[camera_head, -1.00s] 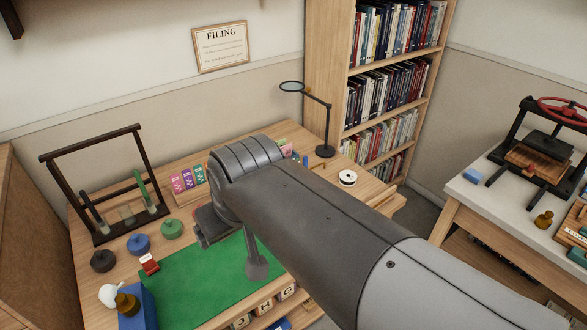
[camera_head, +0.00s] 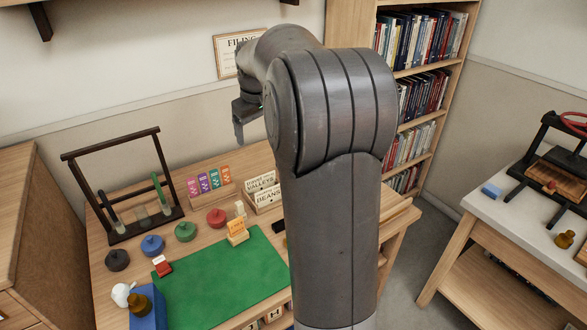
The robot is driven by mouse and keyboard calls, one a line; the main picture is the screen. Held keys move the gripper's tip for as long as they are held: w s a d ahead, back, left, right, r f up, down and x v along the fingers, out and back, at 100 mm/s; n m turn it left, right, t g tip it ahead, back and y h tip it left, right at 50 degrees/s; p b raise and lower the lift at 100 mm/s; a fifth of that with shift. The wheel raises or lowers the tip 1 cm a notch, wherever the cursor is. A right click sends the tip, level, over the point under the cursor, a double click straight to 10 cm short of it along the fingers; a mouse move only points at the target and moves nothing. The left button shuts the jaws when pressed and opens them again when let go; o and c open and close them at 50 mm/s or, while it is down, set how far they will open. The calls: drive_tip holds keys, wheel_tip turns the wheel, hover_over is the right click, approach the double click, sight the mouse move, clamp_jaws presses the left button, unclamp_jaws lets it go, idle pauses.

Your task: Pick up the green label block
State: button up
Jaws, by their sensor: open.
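A row of small upright coloured label blocks stands in a wooden holder (camera_head: 212,197) at the back of the desk. The green label block (camera_head: 214,179) appears to be the third from the left, between a purple block (camera_head: 203,183) and an orange block (camera_head: 225,174). It is small in the picture. My gripper (camera_head: 240,128) is raised in front of the wall, above and right of the row and clear of it. A dark finger shows pointing down; the rest is partly hidden by my arm. The jaws are open, and I see nothing held.
A green mat (camera_head: 220,282) covers the desk's front. Round-knobbed pieces in black, blue, green and red (camera_head: 216,217) stand behind it. A dark rack (camera_head: 125,190) stands at left, white lettered cards (camera_head: 262,186) at right of the row. My arm hides the desk's right part.

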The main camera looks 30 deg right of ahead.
drive_tip(key=w+d+f, duration=0.8)
drive_tip(key=d+f, duration=0.2)
drive_tip(key=d, duration=0.4)
drive_tip(key=shift+n+g+y, duration=0.3)
drive_tip(key=shift+g+y, duration=0.2)
drive_tip(key=shift+y, duration=0.1)
drive_tip(key=d+f, duration=0.4)
drive_tip(key=f, duration=0.2)
drive_tip(key=w+d+f, duration=0.1)
drive_tip(key=d+f, duration=0.3)
drive_tip(key=f, duration=0.2)
drive_tip(key=w+d+f, duration=0.1)
drive_tip(key=d+f, duration=0.3)
drive_tip(key=f, duration=0.2)
drive_tip(key=shift+f, duration=0.3)
drive_tip(key=shift+w+a+f, duration=0.15)
drive_tip(key=shift+a+f, duration=0.05)
drive_tip(key=shift+f, duration=1.15)
drive_tip(key=shift+w+a+f, duration=0.15)
drive_tip(key=shift+f, duration=1.2)
drive_tip(key=shift+c, duration=0.5)
drive_tip(key=c, duration=1)
drive_tip(key=shift+o, duration=0.2)
drive_tip(key=shift+r, duration=0.2)
